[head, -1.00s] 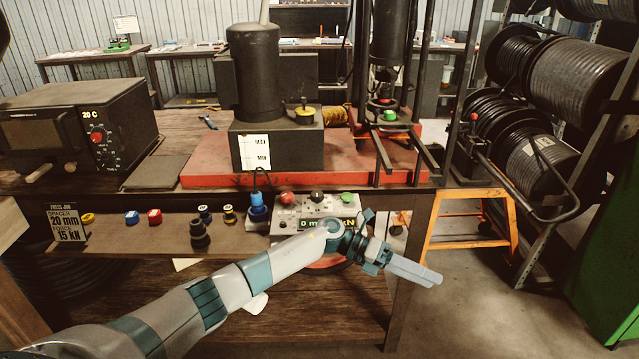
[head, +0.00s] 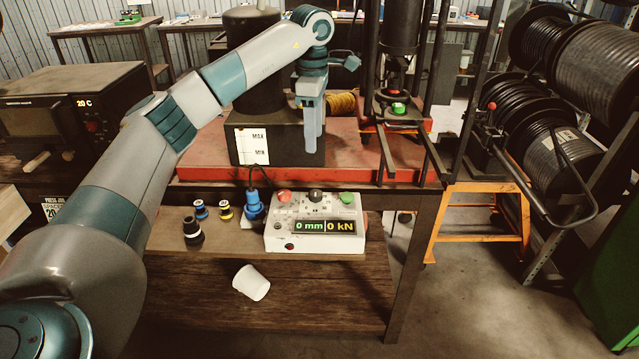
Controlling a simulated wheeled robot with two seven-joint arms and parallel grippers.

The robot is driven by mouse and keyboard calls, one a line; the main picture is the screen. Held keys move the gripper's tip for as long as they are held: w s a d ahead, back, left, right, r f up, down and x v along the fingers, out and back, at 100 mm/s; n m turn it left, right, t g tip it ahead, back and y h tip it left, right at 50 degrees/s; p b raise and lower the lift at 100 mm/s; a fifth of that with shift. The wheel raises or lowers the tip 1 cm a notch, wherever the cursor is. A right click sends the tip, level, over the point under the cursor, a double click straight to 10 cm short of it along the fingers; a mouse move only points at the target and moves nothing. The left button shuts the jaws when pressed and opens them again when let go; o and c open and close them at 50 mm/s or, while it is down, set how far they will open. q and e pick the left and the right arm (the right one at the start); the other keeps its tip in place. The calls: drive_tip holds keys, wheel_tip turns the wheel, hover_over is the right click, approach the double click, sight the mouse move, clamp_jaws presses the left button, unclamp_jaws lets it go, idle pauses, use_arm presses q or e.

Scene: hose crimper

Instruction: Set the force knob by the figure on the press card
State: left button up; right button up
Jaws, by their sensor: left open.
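The white control box (head: 300,240) sits on the shelf below the press bench. A black knob (head: 316,194) stands on its top between a red button (head: 283,196) and a green button (head: 347,198). Its display (head: 324,227) reads 0 mm and 0 kN. The press card (head: 53,206) at the far left is mostly hidden behind my left arm; only its top part shows. My left gripper (head: 311,148) is open and empty. Its fingers point down, above the black knob in the picture and apart from it. My right gripper is out of view.
A red press base (head: 350,165) lies along the bench edge behind the box. A blue plug (head: 253,206) and several small fittings stand left of the box. A white cup (head: 251,283) lies tipped on the lower shelf. Cable reels (head: 580,60) stand at right.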

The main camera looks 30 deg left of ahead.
sight(315, 192)
use_arm(q)
drive_tip(key=shift+f, duration=0.15)
drive_tip(key=f+p, duration=0.1)
drive_tip(key=f, duration=0.4)
drive_tip(key=f+p, duration=0.2)
drive_tip(key=f, duration=0.3)
drive_tip(key=f+p, duration=0.2)
drive_tip(key=f, duration=0.3)
drive_tip(key=shift+w+a+f, duration=0.1)
drive_tip(key=shift+w+f, duration=0.2)
drive_tip(key=shift+w, duration=0.05)
drive_tip(key=shift+f+p, duration=0.35)
drive_tip(key=shift+f, duration=0.4)
drive_tip(key=c, duration=1)
